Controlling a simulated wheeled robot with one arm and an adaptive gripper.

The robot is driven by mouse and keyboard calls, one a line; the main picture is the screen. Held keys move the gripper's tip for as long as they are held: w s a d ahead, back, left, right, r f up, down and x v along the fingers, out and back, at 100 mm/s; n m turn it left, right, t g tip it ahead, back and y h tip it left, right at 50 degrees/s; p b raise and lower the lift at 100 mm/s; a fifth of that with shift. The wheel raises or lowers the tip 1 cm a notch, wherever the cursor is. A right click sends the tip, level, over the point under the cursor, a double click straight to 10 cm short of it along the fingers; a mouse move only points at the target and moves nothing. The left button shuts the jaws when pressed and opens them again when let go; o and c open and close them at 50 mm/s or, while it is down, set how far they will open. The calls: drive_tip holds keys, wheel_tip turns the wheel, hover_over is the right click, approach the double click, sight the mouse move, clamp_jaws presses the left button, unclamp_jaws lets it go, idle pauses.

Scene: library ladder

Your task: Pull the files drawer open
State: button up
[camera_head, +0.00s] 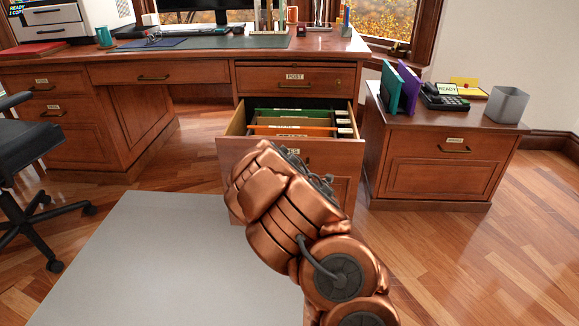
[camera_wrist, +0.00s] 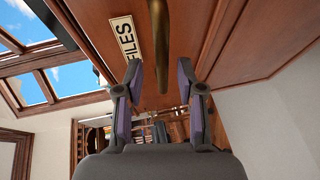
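The files drawer (camera_head: 345,152) of the wooden desk stands pulled out, with hanging folders showing inside it. My copper arm covers part of its front and hides the handle in the head view. In the wrist view, the drawer front (camera_wrist: 210,40) fills the top, with a white FILES label (camera_wrist: 126,42) and a brass handle (camera_wrist: 158,40). My gripper (camera_wrist: 161,70) is open, with one finger on each side of the handle's near end. A gap shows between each finger and the handle.
A POST drawer (camera_head: 294,77) above is shut. A side cabinet (camera_head: 440,160) with a phone (camera_head: 445,98) and binders (camera_head: 398,88) stands at right. A black chair (camera_head: 30,150) is at left. A grey mat (camera_head: 160,265) covers the floor in front.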

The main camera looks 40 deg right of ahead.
drive_tip(key=v, duration=0.5)
drive_tip(key=shift+s+r, duration=0.2)
drive_tip(key=shift+f, duration=0.15)
idle(0.3)
drive_tip(key=s+a+r+m+g+h+p, duration=0.1)
drive_tip(key=s+a+r+m+g+p, duration=0.15)
drive_tip(key=r+p, duration=0.45)
drive_tip(key=s+a+r+m+g+p, duration=0.1)
drive_tip(key=s+r+m+g+p, duration=0.1)
drive_tip(key=r+m+p, duration=0.5)
drive_tip(key=s+a+r+g+h+p, duration=0.1)
drive_tip(key=s+a+r+g+p, duration=0.3)
drive_tip(key=r, duration=0.6)
drive_tip(key=s+a+r+m+g+y+p, duration=0.3)
drive_tip(key=s+a+r+g+y+p, duration=0.4)
drive_tip(key=s+a+r+p, duration=1.9)
drive_tip(key=shift+s+a+r+g+y+p, duration=0.35)
drive_tip(key=shift+s+a+g, duration=0.3)
drive_tip(key=shift+s+a, duration=0.55)
